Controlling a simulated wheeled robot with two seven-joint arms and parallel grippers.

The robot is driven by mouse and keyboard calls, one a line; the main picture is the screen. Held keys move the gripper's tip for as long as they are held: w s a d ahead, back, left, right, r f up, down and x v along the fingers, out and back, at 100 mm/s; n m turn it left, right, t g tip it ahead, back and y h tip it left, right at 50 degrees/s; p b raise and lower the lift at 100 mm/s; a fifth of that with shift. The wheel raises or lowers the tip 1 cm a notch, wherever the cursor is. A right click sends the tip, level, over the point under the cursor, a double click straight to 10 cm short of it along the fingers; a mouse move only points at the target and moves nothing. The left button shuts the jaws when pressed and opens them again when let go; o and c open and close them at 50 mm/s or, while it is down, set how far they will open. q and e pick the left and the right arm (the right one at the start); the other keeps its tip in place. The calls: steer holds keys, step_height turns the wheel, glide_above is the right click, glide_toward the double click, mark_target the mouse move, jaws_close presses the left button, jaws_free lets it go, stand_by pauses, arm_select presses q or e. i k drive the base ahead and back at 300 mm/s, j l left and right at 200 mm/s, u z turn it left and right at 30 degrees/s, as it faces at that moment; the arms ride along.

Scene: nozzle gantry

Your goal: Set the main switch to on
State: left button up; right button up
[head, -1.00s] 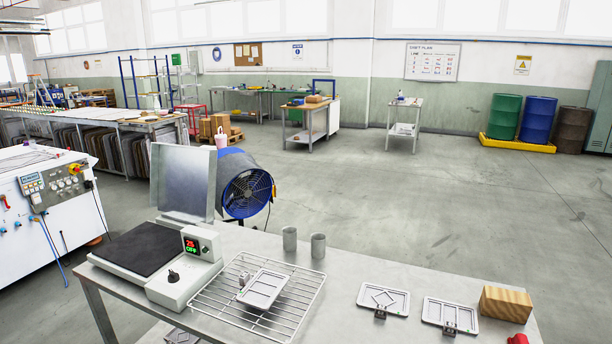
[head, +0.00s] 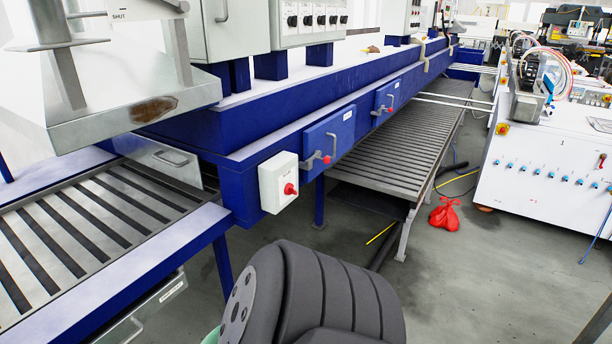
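A white switch box (head: 272,180) with a red knob (head: 290,189) is fixed to the near corner of the blue machine (head: 240,150), left of centre. Its small marking is too small to read, so I cannot tell its setting. A yellow plate with a red knob (head: 502,129) sits on the end of the white cabinet (head: 535,180) at the right. I cannot tell which of these is the main switch. Neither of my grippers is in view; only a dark part of my arm shows at the bottom centre.
A slatted bed (head: 90,220) in a blue frame lies at the left under a metal hood (head: 150,105). Another slatted bed (head: 400,140) runs below the blue machine. A red bag (head: 445,213) lies on the floor. Grey floor (head: 480,270) is open at the lower right.

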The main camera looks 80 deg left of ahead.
mark_target(289, 189)
steer(key=u, duration=2.95)
